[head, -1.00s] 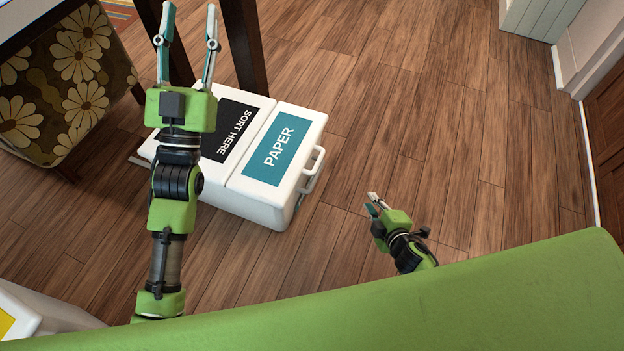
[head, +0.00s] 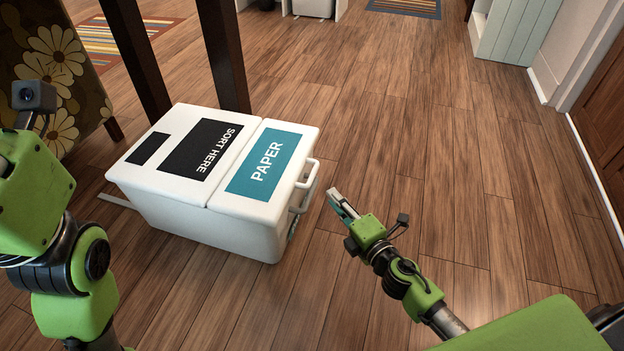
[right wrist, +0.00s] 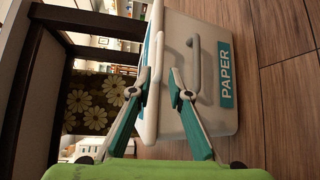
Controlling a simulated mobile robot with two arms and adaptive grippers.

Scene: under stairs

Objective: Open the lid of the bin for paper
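The paper bin is the right part of a white box on the floor in the head view. Its white lid carries a teal PAPER label (head: 263,164) and is closed. A white handle (head: 306,186) sticks out on its right side. My right gripper (head: 342,205) is just right of the handle, apart from it. In the right wrist view the gripper (right wrist: 162,80) has its fingers spread and nothing between them, with the handle (right wrist: 193,70) beyond the fingertips. My left arm is at the left edge of the head view; its fingers are out of frame.
The other lid (head: 196,150) of the box is marked SORT HERE. A flowered chair (head: 50,60) is at the upper left. The wooden floor (head: 430,150) to the right is clear.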

